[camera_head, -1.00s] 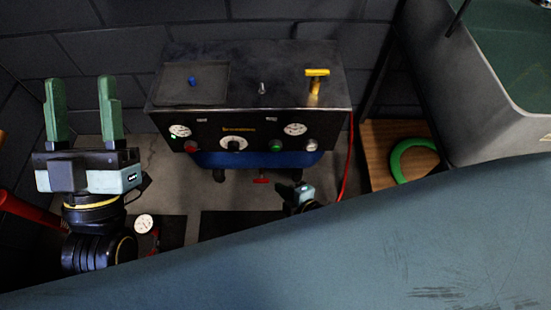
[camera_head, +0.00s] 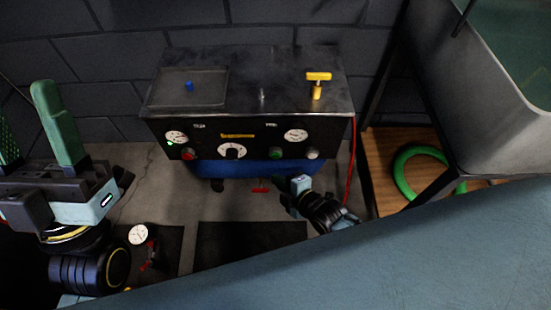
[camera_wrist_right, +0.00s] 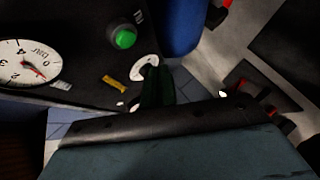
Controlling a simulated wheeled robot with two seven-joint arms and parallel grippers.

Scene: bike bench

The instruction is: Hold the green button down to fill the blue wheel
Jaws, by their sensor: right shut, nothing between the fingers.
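The green button (camera_head: 276,153) is on the front panel of a black compressor box (camera_head: 245,100). In the right wrist view the button (camera_wrist_right: 124,39) shows whole and uncovered. My right gripper (camera_head: 284,199) is shut and empty, below and in front of the panel. Its dark green fingers (camera_wrist_right: 153,75) point towards the panel, beside the button and apart from it in the picture. My left gripper (camera_head: 32,128) is open and empty at the left, with one finger partly cut by the frame edge. I see no blue wheel.
The panel also has a red button (camera_head: 188,154), a dial (camera_head: 232,151) and two gauges. A blue tank (camera_head: 235,168) is under the box. A red hose (camera_head: 351,165) hangs at its right. A green ring (camera_head: 400,168) lies on a wooden shelf. A blue-grey surface (camera_head: 400,250) crosses the front.

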